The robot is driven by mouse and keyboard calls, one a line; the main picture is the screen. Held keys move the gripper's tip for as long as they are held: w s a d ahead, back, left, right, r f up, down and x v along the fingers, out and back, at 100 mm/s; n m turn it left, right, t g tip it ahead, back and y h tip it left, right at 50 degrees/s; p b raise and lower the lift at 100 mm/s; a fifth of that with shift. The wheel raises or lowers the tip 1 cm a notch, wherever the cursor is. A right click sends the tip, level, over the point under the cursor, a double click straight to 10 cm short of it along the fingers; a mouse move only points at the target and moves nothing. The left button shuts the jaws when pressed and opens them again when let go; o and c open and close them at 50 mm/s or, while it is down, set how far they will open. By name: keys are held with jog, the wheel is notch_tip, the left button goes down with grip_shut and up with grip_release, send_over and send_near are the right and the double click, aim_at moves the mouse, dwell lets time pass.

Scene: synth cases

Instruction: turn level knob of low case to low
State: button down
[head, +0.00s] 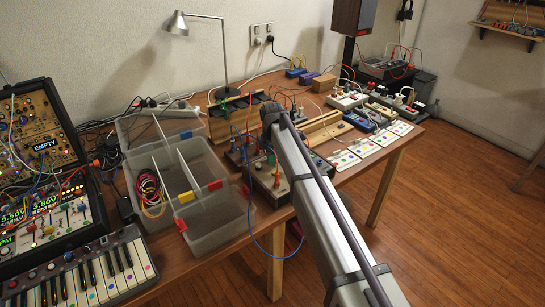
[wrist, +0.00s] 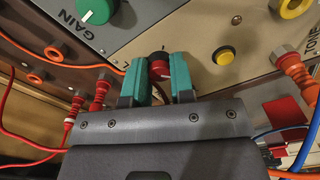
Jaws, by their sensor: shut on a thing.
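In the wrist view, my gripper (wrist: 161,62) has two teal fingers, one on each side of a small red and black knob (wrist: 160,70). It is shut on this knob, which has a pale pointer mark on its face. The knob sits on a beige case panel (wrist: 196,75). Its own label is not visible, so I cannot tell its setting. In the head view, a low case with coloured knobs (head: 262,180) stands on the table beside my arm. My arm hides part of it, and the fingertips are not clear there.
In the head view, clear bins (head: 190,185) stand left of the case, and a blue cable (head: 262,245) hangs over the table edge.

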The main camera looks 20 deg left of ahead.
jog(key=shift+n, duration=0.3)
jog(key=c, duration=1)
grip_release()
notch_tip(320, 180, up, 11)
jog(key=p, duration=1.1)
jog(key=shift+f, duration=0.1)
